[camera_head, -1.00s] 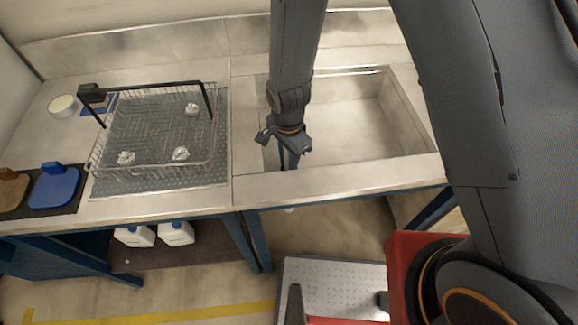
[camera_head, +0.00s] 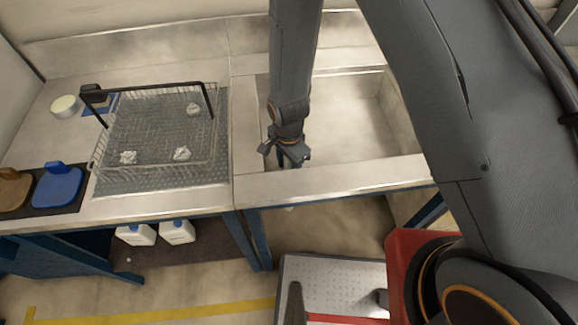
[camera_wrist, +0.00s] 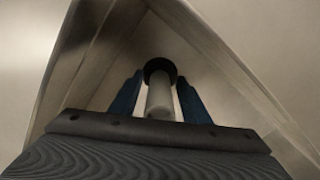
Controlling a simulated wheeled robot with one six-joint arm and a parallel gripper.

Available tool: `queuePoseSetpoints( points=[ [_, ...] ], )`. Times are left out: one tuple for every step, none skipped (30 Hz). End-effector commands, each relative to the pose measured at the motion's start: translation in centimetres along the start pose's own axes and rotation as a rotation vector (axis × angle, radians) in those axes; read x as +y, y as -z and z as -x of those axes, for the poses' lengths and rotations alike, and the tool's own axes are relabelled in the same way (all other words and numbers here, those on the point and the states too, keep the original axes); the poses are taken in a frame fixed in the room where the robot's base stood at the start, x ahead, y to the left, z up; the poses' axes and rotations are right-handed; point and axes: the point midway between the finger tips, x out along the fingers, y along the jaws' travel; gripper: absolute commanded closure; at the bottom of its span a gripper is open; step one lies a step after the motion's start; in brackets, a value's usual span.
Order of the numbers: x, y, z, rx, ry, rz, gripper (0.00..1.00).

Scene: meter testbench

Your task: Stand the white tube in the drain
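The white tube (camera_wrist: 160,98) shows in the wrist view between the two blue fingers of my gripper (camera_wrist: 159,84). A dark ring (camera_wrist: 160,66) sits at the tube's far end; I cannot tell if it is a collar or the drain. The fingers lie on both sides of the tube, with narrow light strips beside it, so contact is unclear. In the head view my gripper (camera_head: 290,160) is at the front left of the sink basin (camera_head: 350,135). The near rim and my wrist hide the tube and the drain there.
Left of the basin, a wire basket (camera_head: 155,163) stands on a grey mat (camera_head: 215,178) with several crumpled white pieces inside. A blue-handled item (camera_head: 57,187) lies farther left. The sink walls are close around my gripper; the basin's right side is clear.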

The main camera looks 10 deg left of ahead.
Motion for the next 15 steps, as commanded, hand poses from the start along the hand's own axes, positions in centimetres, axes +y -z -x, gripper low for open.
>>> queuePoseSetpoints(
  points=[
    [0.0,0.0,0.0,0.0,0.0,0.0,0.57],
    [0.0,0.0,0.0,0.0,0.0,0.0,0.57],
    [0.0,0.0,0.0,0.0,0.0,0.0,0.57],
    [0.0,0.0,0.0,0.0,0.0,0.0,0.57],
    [0.0,0.0,0.0,0.0,0.0,0.0,0.57],
    [0.0,0.0,0.1,0.0,0.0,0.0,0.57],
    [0.0,0.0,0.1,0.0,0.0,0.0,0.57],
    [0.0,0.0,0.3,0.0,0.0,0.0,0.57],
    [0.0,0.0,0.5,0.0,0.001,0.0,0.57],
    [-0.1,0.0,0.6,0.0,0.001,0.0,0.57],
    [-0.1,0.0,0.8,0.0,0.002,0.0,0.57],
    [-0.1,0.0,1.1,0.0,0.002,0.0,0.57],
    [-0.1,0.0,1.4,0.0,0.002,0.001,0.57],
    [-0.1,0.0,1.8,0.0,0.002,0.001,0.57],
    [-0.2,0.0,2.3,0.001,0.003,0.001,0.57]
  ],
)
